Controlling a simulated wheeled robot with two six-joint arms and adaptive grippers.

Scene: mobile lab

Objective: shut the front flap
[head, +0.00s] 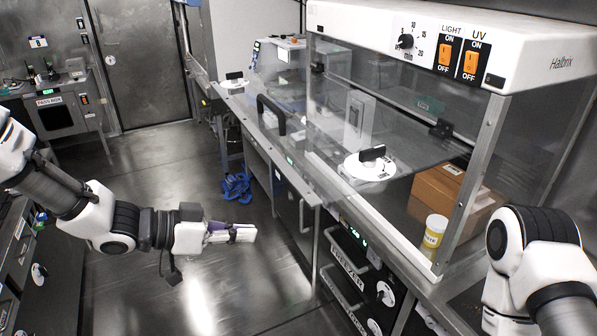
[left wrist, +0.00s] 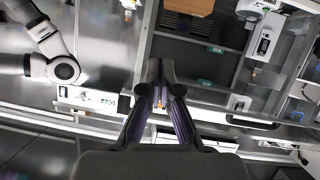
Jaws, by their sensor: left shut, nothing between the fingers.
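The front flap (head: 232,98) is a clear panel on the front of the white-topped cabinet (head: 520,40). In the head view it stands open, sticking out over the aisle from its black hinges (head: 441,128). Its black handle (head: 270,114) is near the outer edge and also shows in the left wrist view (left wrist: 247,123). My left gripper (head: 246,233) is shut and empty, below and in front of the flap, apart from the handle. Its closed fingers show in the left wrist view (left wrist: 161,72). My right arm is at the lower right; its gripper is out of view.
Inside the cabinet are a cardboard box (head: 440,192), a yellow-labelled jar (head: 434,232) and a white round device (head: 368,168). A freezer front (head: 347,272) is below. A blue item (head: 237,187) lies on the floor. The aisle floor is mostly clear.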

